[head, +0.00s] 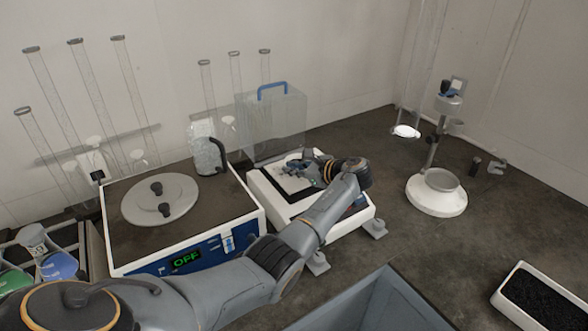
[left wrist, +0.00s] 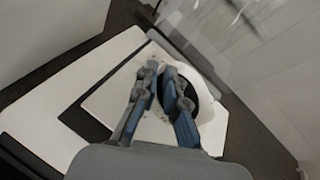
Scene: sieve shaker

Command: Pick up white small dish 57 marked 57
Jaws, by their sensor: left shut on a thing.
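A white round dish (left wrist: 214,82) with a dark inside sits over the white plate of a balance in the left wrist view. My left gripper (left wrist: 160,72) is at its near-left side, with its fingers close together and shut on the dish's rim. In the head view my left gripper (head: 305,167) is low over the balance (head: 337,224). There the gripper and wrist hide most of the dish. No number can be read on it, and I cannot tell whether it touches the plate. My right gripper is not in view.
A clear box with a blue handle (head: 272,90) stands right behind the balance. A stand with a white round base (head: 437,203) and a black-filled tray (head: 540,300) are to the right, with clear bench between.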

